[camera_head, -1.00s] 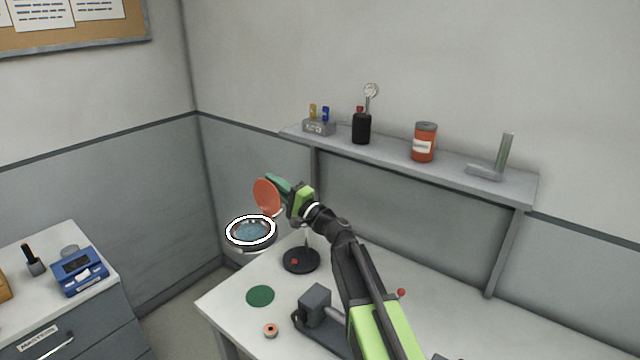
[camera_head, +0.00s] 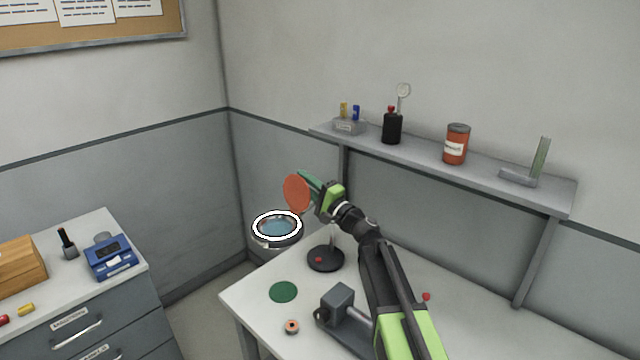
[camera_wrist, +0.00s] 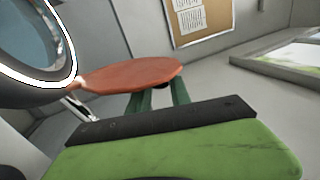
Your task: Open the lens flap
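The lens flap (camera_head: 297,193) is an orange-red disc. It stands raised, steeply tilted, above the round magnifier lens (camera_head: 277,228) with its bright white ring. In the wrist view the flap (camera_wrist: 130,73) reaches from the edge of the lens ring (camera_wrist: 45,78) across the front of my fingers. My gripper (camera_head: 308,184) is right behind the flap, on its right side. In the wrist view its two dark green fingers (camera_wrist: 160,98) stand apart with a gap between them. The flap hides their tips, so contact is unclear.
The lamp's round black base (camera_head: 325,259) stands on the white table (camera_head: 245,297), near a green disc (camera_head: 283,292) and a grey clamp-like block (camera_head: 338,299). A shelf (camera_head: 470,172) with several items runs along the wall. A drawer cabinet (camera_head: 85,325) is at left.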

